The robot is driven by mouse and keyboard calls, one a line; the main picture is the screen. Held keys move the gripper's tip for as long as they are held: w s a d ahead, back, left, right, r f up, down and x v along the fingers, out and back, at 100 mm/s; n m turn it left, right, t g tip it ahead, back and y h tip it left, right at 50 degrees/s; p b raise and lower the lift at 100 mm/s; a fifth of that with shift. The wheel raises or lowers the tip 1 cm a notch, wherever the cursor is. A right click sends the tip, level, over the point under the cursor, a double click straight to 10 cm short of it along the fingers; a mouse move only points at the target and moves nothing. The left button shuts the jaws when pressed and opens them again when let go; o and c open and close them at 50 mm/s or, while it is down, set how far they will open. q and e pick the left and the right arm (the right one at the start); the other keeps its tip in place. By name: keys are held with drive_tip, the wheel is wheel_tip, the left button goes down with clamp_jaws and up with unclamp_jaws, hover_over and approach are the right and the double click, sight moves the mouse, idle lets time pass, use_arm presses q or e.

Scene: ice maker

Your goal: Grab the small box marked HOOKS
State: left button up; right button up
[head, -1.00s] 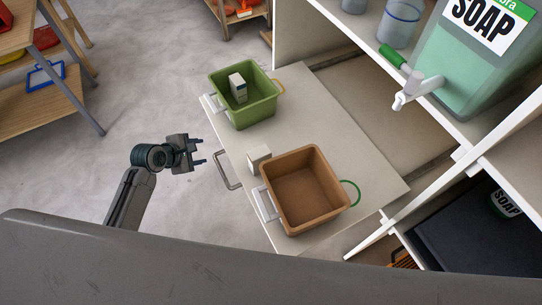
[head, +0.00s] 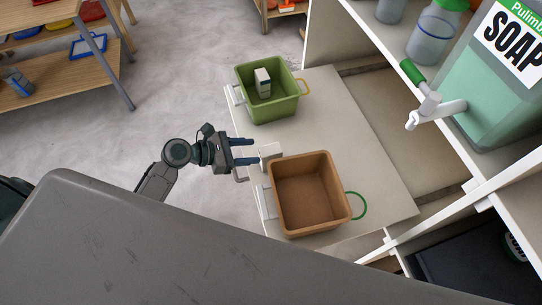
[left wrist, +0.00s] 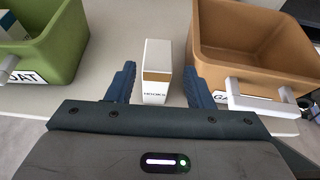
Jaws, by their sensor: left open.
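The small white box marked HOOKS (left wrist: 156,75) stands on the pulled-out shelf board between the two bins. In the left wrist view it has a tan band above the word. The box also shows in the head view (head: 270,151), just left of the brown bin. My left gripper (head: 248,152) is open, its blue fingertips close to the box's near side. In the left wrist view the fingers (left wrist: 157,84) lie to the left and right of the box, with gaps on both sides. My right gripper is not in view.
The brown bin (head: 322,227) is close on the box's right; the green bin (head: 262,109), holding another small box (head: 263,83), is on the left. The board (head: 345,115) is otherwise bare. A soap dispenser (head: 497,110) stands on the shelf at right.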

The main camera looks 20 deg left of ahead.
sight(265, 151)
use_arm(q)
drive_tip(key=shift+f+p+x, duration=0.15)
drive_tip(key=shift+p+x, duration=0.05)
drive_tip(key=shift+x, duration=1.35)
drive_tip(key=shift+f+p+x, duration=0.1)
drive_tip(key=shift+p+x, duration=0.1)
drive_tip(key=shift+x, duration=1.3)
drive_tip(key=shift+a, duration=0.15)
drive_tip(key=c, duration=0.9)
